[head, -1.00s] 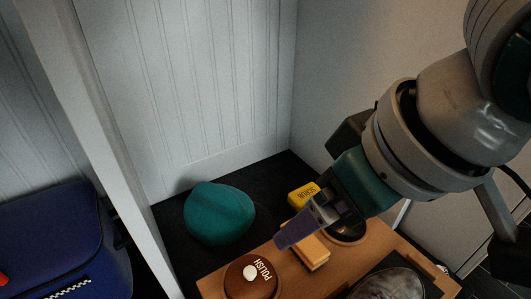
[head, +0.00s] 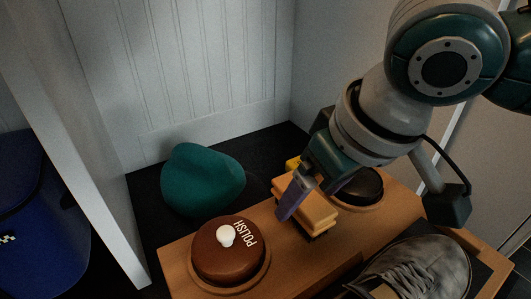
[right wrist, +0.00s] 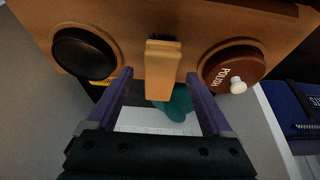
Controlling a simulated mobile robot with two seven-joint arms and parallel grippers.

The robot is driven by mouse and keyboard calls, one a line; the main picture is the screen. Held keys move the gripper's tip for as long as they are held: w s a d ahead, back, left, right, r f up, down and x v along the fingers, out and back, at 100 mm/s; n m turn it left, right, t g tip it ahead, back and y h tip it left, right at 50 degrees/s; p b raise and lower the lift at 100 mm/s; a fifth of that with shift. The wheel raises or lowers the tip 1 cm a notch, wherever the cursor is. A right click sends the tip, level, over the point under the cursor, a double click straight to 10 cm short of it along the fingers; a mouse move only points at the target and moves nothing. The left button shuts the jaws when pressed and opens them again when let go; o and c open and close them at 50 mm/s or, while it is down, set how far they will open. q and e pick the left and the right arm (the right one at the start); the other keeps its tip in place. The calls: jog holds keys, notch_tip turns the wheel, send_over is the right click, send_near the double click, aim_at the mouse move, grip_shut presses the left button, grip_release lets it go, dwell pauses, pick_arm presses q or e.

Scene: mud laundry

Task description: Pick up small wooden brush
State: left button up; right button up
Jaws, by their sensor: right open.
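The small wooden brush (head: 314,212) lies on the wooden box top between a brown polish tin and a black round tin, with dark bristles underneath. It also shows in the right wrist view (right wrist: 162,70), upright in the middle. My right gripper (head: 294,197) is open at the brush. In the right wrist view its two purple fingers (right wrist: 159,76) point towards the brush, one on each side, with gaps between. In the head view the near finger covers part of the brush's left side. My left gripper is not in view.
The brown polish tin (head: 225,252) with a white knob stands left of the brush, and the black tin (head: 362,186) right of it. A grey shoe (head: 425,268) sits at front right. A teal cap (head: 200,180) and a partly hidden yellow item (head: 291,163) lie behind.

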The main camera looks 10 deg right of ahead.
jog(key=shift+b+x, duration=0.3)
jog(key=shift+x, duration=0.7)
jog(key=shift+c, duration=0.2)
grip_shut()
